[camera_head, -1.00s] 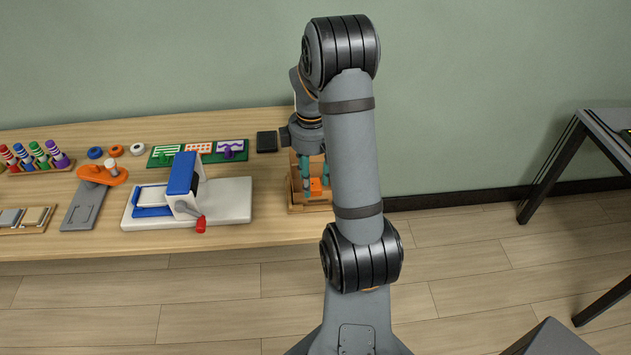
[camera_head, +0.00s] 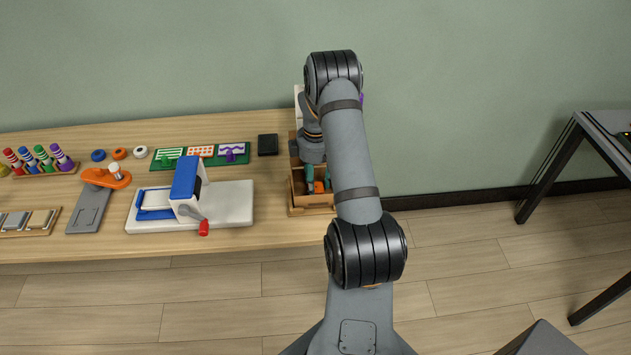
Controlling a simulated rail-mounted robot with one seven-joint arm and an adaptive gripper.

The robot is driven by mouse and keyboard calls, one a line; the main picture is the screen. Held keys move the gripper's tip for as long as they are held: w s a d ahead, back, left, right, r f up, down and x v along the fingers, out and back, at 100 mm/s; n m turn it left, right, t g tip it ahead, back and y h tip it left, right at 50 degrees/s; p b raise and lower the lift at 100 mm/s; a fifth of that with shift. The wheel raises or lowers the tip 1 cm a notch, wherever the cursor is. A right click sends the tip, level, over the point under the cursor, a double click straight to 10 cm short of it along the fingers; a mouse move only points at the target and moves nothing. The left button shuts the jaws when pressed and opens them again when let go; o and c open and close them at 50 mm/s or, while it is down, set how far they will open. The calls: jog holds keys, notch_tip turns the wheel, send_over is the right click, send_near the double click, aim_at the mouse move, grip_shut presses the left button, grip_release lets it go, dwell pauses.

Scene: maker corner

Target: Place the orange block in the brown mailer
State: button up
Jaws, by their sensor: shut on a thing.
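My gripper (camera_head: 318,181) points down at the right end of the table, with its teal fingers on either side of the orange block (camera_head: 318,187). The gripper is shut on the block, which shows as a small orange patch. Below and around it is a brown wooden box (camera_head: 297,203), partly hidden by my arm. I cannot tell whether the block touches the box. I cannot make out a brown mailer; my arm covers much of that area.
A white and blue press with a red-tipped handle (camera_head: 232,203) stands left of the box. A black pad (camera_head: 267,145), a green board (camera_head: 168,163), an orange-and-grey tool (camera_head: 92,205) and a marker rack (camera_head: 60,165) lie farther left on the wooden table (camera_head: 270,226).

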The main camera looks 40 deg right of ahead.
jog(key=shift+f, duration=0.25)
jog(key=o, duration=1)
jog(key=shift+r, duration=0.1)
notch_tip(320, 180, up, 12)
jog(key=shift+r+b, duration=0.2)
jog(key=shift+b, duration=0.3)
